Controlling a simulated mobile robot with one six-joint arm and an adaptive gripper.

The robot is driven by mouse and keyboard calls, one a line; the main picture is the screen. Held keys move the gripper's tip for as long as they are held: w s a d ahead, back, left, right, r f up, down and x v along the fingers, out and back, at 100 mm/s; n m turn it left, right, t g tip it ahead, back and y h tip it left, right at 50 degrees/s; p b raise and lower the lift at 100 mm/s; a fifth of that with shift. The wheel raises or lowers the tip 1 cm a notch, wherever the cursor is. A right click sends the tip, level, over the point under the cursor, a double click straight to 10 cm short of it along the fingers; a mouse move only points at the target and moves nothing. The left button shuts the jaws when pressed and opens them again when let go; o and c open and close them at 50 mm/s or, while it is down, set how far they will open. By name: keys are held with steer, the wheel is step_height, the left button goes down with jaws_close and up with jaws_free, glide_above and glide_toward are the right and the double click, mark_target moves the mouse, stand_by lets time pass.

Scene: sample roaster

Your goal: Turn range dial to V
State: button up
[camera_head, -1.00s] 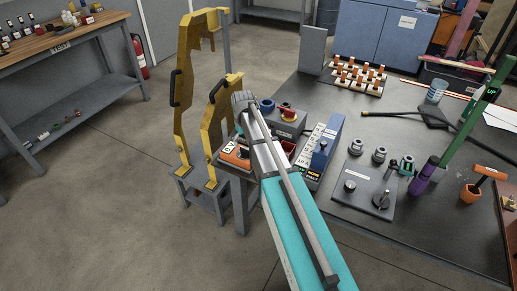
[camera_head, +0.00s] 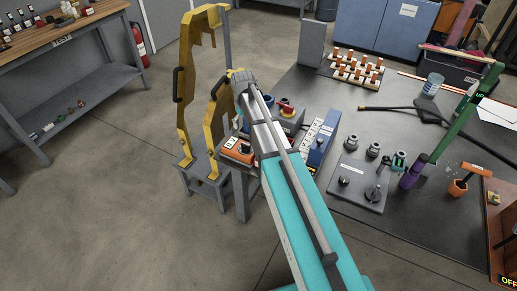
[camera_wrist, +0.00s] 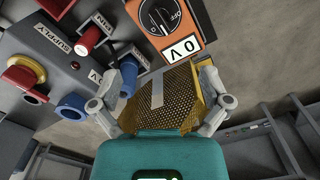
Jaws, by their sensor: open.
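The orange meter (camera_wrist: 166,28) is at the top of the wrist view, with a black round dial (camera_wrist: 160,14) partly cut off by the frame edge. "OFF" is printed beside the dial, and a white label below it reads "0 V". In the head view the orange meter (camera_head: 238,151) sits at the bench's left end, partly behind my arm. My gripper (camera_wrist: 166,78) is open in the wrist view, its two fingers spread below the meter. Nothing is gripped, and the dial is apart from the fingers.
A grey supply box (camera_wrist: 62,78) with red, blue and yellow knobs and sockets stands left of my gripper. A yellow perforated sheet (camera_wrist: 178,95) shows between the fingers. Yellow frames (camera_head: 187,90) stand on a low stool left of the bench. A blue box (camera_head: 322,140) is right of my arm.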

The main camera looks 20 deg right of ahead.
steer(key=s+r+m+p, duration=0.1)
steer(key=s+r+p, duration=0.1)
steer(key=s, duration=0.9)
steer(key=s+r+m+p, duration=0.2)
steer(key=s+r+p, duration=0.1)
steer(key=s, duration=0.8)
steer(key=shift+a+r, duration=0.35)
steer(key=shift+a, duration=0.05)
